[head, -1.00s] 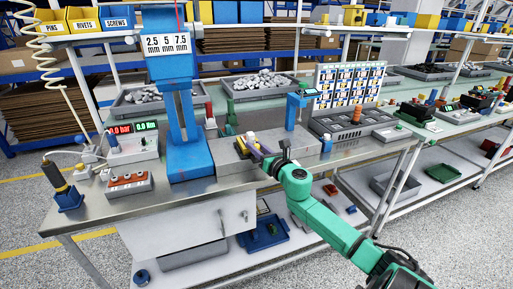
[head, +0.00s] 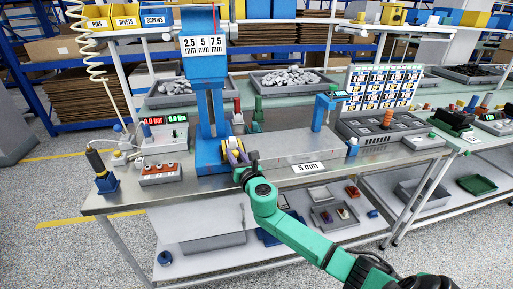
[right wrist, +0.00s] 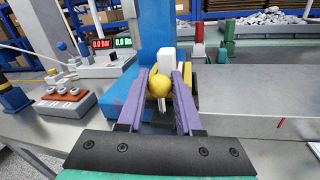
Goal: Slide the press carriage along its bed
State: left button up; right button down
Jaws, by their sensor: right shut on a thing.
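The blue press (head: 205,115) stands at the left part of the bench. The grey bed (head: 288,147) runs right from its foot, with its top bare there. The press carriage is at the left end of the bed, close by the press column; my gripper hides most of it. Its yellow ball knob (right wrist: 159,85) shows in the right wrist view, with a white block (right wrist: 168,60) behind it. My right gripper (head: 237,160) is shut on the knob, its purple fingers (right wrist: 160,92) on either side. My left gripper is out of view.
A box with red and green displays (head: 165,135) and a grey switch box (head: 160,172) stand left of the press. A small blue stand (head: 322,110) rises behind the bed's right part. A "5 mm" label (head: 308,167) is at the front.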

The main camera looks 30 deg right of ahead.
jog(key=w+a, duration=0.2)
jog(key=a, duration=0.3)
jog(key=shift+a, duration=0.4)
jog(key=c, duration=0.8)
grip_release()
jog(key=shift+o, duration=1.1)
jog(key=shift+w+a, duration=0.15)
jog(key=shift+a, duration=0.05)
jog(key=s+a, duration=0.2)
jog(key=s, duration=1.2)
jog(key=shift+s, duration=0.25)
